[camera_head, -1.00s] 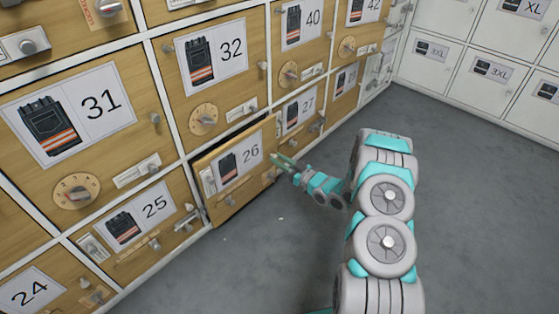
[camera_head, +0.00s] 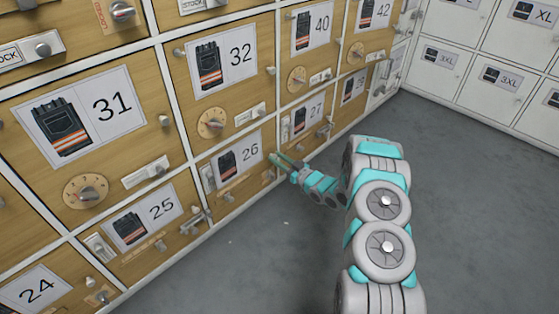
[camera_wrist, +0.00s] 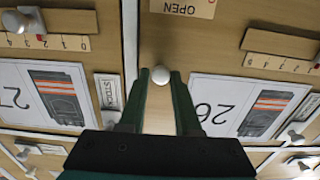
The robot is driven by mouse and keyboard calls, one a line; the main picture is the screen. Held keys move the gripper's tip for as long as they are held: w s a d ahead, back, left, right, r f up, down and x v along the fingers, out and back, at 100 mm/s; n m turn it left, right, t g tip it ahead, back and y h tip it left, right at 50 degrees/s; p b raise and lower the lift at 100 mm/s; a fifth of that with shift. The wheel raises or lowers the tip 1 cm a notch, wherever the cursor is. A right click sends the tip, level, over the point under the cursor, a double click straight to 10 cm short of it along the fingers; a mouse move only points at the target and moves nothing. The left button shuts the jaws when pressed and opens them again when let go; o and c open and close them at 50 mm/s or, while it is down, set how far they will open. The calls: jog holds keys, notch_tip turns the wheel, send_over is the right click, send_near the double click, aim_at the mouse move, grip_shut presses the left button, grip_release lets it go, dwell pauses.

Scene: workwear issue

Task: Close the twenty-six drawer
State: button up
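The twenty-six drawer (camera_head: 243,183) has a wooden front with a card showing a dark garment and the number 26. Its front looks about flush with the neighbouring fronts in the head view. My gripper (camera_head: 279,161) is at its right edge. In the wrist view, which is upside down, the drawer's front (camera_wrist: 215,75) fills the middle right, and my gripper (camera_wrist: 160,84) has its two dark fingers apart. A pale round knob (camera_wrist: 160,75) shows between the fingertips; I cannot tell whether they touch it.
The 27 front (camera_head: 308,118) is just beyond, the 25 front (camera_head: 150,240) nearer, and the 32 front (camera_head: 222,85) above. Several knobs, dials and latches stick out from the wall. White lockers (camera_head: 480,75) stand at the back right. The grey floor (camera_head: 480,220) is clear.

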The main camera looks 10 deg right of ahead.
jog(key=o, duration=0.4)
jog(key=shift+s, duration=0.1)
jog(key=v, duration=0.7)
jog(key=shift+s+d+p, duration=0.2)
jog(key=shift+s+p, duration=0.05)
jog(key=shift+p, duration=0.15)
